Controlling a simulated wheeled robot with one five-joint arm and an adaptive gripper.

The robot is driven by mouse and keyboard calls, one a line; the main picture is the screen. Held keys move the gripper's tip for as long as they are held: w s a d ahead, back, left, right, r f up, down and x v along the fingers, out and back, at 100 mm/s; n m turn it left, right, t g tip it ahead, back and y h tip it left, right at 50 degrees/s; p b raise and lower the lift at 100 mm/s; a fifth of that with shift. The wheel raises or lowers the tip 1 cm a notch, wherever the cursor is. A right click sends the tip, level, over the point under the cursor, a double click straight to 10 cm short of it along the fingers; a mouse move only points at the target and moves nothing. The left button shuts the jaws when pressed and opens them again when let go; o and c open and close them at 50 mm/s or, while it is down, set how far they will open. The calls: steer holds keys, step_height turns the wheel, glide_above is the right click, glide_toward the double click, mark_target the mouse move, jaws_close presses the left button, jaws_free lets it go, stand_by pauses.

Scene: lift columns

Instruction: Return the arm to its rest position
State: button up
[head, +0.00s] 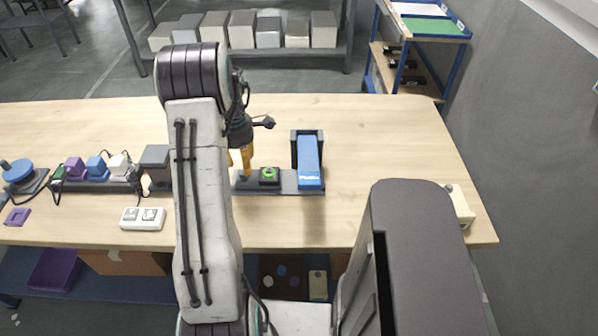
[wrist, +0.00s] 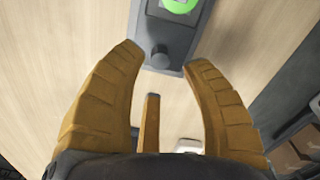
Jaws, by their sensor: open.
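My arm reaches out over the wooden table (head: 380,140) in the head view. My gripper (head: 243,166) has yellow fingers and points down above the left end of a dark grey base plate. In the wrist view my gripper (wrist: 163,62) is open, with its fingers spread and nothing between them. A dark round knob (wrist: 160,57) on the plate lies just beyond the fingertips, and I cannot tell whether they touch the plate. My arm hides part of the table in the head view.
On the plate (head: 280,189) are a green round button (head: 269,174) and a tilted blue block (head: 309,162) in a dark frame. A white double switch (head: 143,218) and a row of coloured plugs (head: 96,168) lie to the left. The table's right side is mostly clear.

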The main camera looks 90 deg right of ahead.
steer(key=shift+r, duration=0.65)
stand_by(0.4)
